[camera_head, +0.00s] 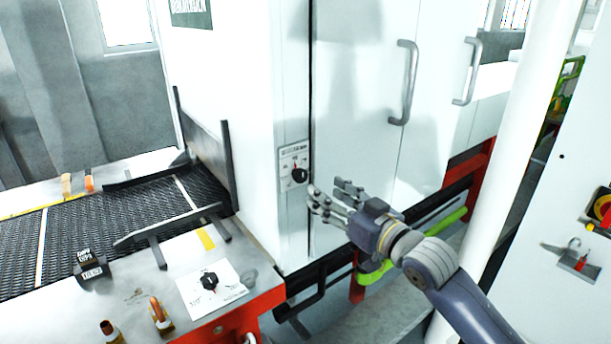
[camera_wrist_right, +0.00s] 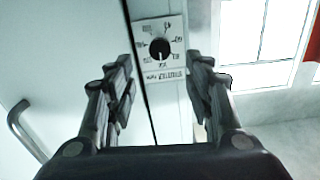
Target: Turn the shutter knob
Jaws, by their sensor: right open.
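The shutter knob is a round black knob (camera_head: 299,175) on a small white labelled plate on the corner of the tall white cabinet. The knob also shows in the right wrist view (camera_wrist_right: 159,49), upside down, ahead of the gap between my fingers. My right gripper (camera_head: 333,196) is open and empty, just right of the knob and slightly below it in the head view. In the right wrist view its two fingers (camera_wrist_right: 160,90) stand apart on either side of the plate, and the knob appears clear of them. My left gripper is not in view.
The white cabinet (camera_head: 362,70) has door handles (camera_head: 404,82) to the right of the knob. A black mesh belt (camera_head: 110,225) lies at left. Another black knob (camera_head: 209,281) sits on the front table. A white post (camera_head: 515,150) stands at right.

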